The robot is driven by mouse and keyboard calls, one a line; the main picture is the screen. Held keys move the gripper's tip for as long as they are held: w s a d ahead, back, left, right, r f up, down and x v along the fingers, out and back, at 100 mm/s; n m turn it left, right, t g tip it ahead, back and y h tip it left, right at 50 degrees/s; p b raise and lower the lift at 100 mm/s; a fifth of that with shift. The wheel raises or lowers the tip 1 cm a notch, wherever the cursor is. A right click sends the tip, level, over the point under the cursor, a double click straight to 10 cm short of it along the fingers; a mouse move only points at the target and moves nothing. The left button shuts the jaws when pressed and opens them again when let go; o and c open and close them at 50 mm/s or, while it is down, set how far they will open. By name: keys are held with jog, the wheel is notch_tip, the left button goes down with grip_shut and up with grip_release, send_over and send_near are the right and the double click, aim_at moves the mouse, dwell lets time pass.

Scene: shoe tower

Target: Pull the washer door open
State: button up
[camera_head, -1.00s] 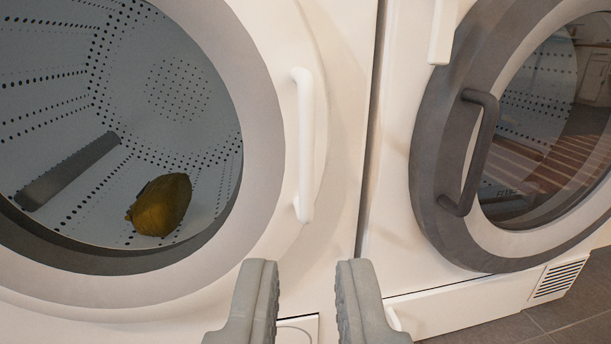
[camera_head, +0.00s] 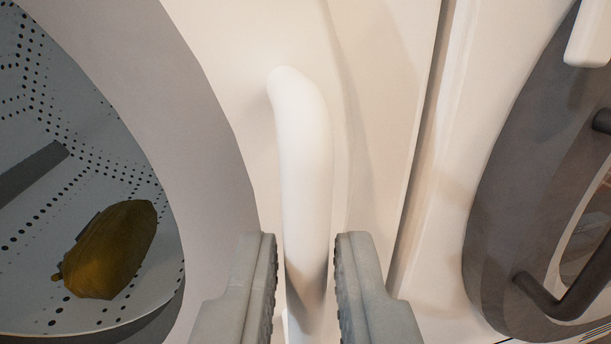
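The washer door's white bar handle (camera_head: 305,160) runs upright in the middle of the head camera view. It sits on the white washer front beside the grey door ring (camera_head: 205,130). My gripper (camera_head: 306,250) is open, with one grey finger on each side of the handle's lower part. A gap shows between the handle and each finger, narrower on the left. The door looks closed. Through its round window a brown-yellow item (camera_head: 108,250) lies in the perforated drum (camera_head: 85,150). The handle's lower end is cut off by the frame edge.
A second machine with a dark grey door ring (camera_head: 520,180) and a dark handle (camera_head: 560,300) stands to the right. A narrow gap (camera_head: 425,130) separates the machines. A white bar-like part (camera_head: 590,35) juts in at the top right.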

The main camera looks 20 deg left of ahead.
jog(key=shift+x, duration=1.15)
jog(key=shift+c, duration=0.5)
grip_shut()
